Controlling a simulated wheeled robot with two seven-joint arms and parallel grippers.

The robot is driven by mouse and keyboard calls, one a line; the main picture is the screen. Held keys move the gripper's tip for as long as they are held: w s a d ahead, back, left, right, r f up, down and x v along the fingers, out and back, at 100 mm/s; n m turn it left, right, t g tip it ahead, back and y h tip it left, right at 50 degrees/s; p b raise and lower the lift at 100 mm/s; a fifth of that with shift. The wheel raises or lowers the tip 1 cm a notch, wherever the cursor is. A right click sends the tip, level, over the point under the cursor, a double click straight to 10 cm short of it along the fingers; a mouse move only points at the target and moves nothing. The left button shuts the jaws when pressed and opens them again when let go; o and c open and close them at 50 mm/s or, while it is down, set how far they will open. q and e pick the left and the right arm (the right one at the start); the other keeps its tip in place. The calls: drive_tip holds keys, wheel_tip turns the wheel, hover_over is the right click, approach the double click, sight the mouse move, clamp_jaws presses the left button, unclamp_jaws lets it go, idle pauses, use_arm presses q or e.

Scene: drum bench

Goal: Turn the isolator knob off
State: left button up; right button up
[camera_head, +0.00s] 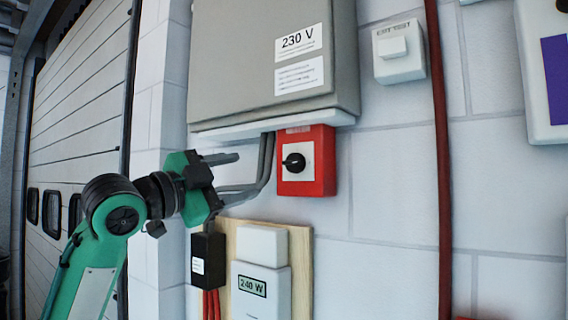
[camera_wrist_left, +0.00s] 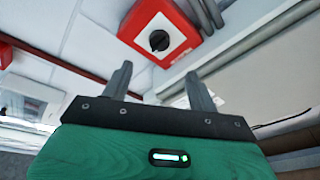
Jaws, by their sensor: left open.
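The isolator is a red box with a white plate and a black knob (camera_head: 294,162) on the white block wall, just under the grey cabinet. The knob also shows in the left wrist view (camera_wrist_left: 159,40), beyond the fingertips. My left gripper (camera_head: 232,178) is open and empty, to the left of the red box (camera_head: 322,175) and apart from it. In the left wrist view its two fingers (camera_wrist_left: 158,72) point toward the box with a clear gap between them. My right gripper is in neither view.
The grey 230 V cabinet (camera_head: 240,60) hangs directly above. Grey conduits (camera_head: 266,160) run down beside the red box. Below are a black box (camera_head: 208,260) and a meter marked 240 W (camera_head: 262,292) on a wooden board. A red pipe (camera_head: 440,150) runs vertically at right.

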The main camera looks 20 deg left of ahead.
sight(290, 165)
use_arm(q)
drive_tip(key=p+x, duration=0.5)
drive_tip(key=x, duration=0.6)
drive_tip(key=shift+w+r, duration=0.1)
drive_tip(key=shift+r, duration=0.05)
drive_tip(key=shift+w+d, duration=0.3)
drive_tip(key=shift+w, duration=0.1)
drive_tip(key=c, duration=1)
